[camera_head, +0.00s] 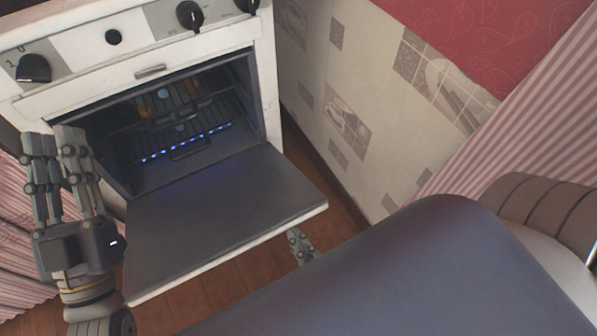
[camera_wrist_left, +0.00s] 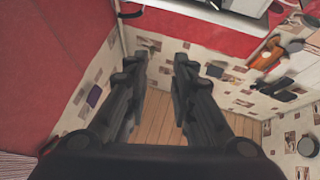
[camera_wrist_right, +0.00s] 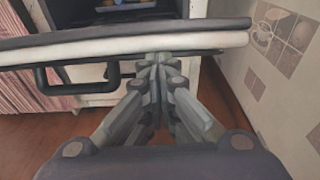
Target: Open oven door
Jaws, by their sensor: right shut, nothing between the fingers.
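The white oven (camera_head: 150,62) stands with its dark-faced door (camera_head: 225,205) folded down, roughly level, in the head view. Its lit inside with wire racks shows. In the right wrist view the door (camera_wrist_right: 200,42) is seen edge-on, with its dark handle (camera_wrist_right: 78,88) hanging on the underside at left. My right gripper (camera_wrist_right: 158,58) is shut and empty, its tips at the door's lower edge, right of the handle; contact is unclear. Its tips (camera_head: 300,243) also show beyond the door's front right edge. My left gripper (camera_head: 54,138) is open and empty, left of the door, fingers pointing up.
A tiled wall (camera_head: 350,110) runs along the oven's right side. A red counter top (camera_head: 500,30) and striped curtain (camera_head: 540,100) are at upper right. Wooden floor (camera_head: 235,285) shows below the door. Another striped curtain (camera_head: 25,230) hangs at left.

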